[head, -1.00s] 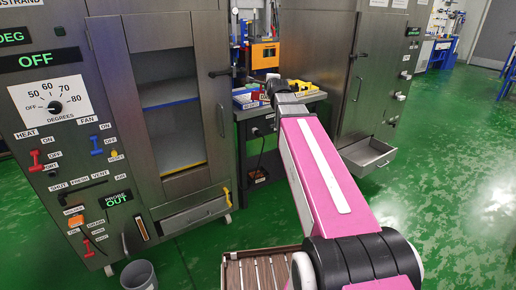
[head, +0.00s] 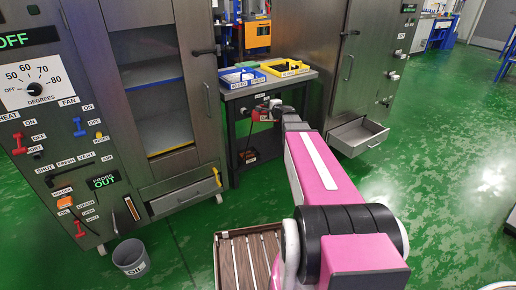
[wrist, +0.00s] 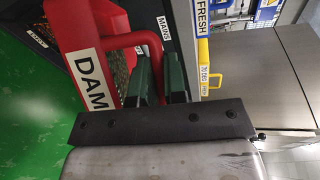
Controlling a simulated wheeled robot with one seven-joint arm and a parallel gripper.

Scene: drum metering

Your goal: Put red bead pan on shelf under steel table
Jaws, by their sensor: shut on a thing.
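The red bead pan (wrist: 75,30) has a white label reading "DAM", cut off by my gripper, and brownish-green contents show inside. My gripper (wrist: 163,85) has its dark green fingers shut on the pan's red handle (wrist: 128,40). In the head view the pan (head: 259,116) is a small red shape beside my gripper (head: 272,106), below tabletop height at the front of the steel table (head: 300,84). The dark lower shelf (head: 262,151) shows under the table. My arm hides part of the table front, and I cannot tell whether the pan touches the shelf.
A blue tray (head: 242,80) and a yellow tray (head: 285,68) stand on the tabletop. A steel cabinet (head: 160,90) is left, and another with an open drawer (head: 357,137) is right. A grey bin (head: 131,257) stands front left. Green floor is open at right.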

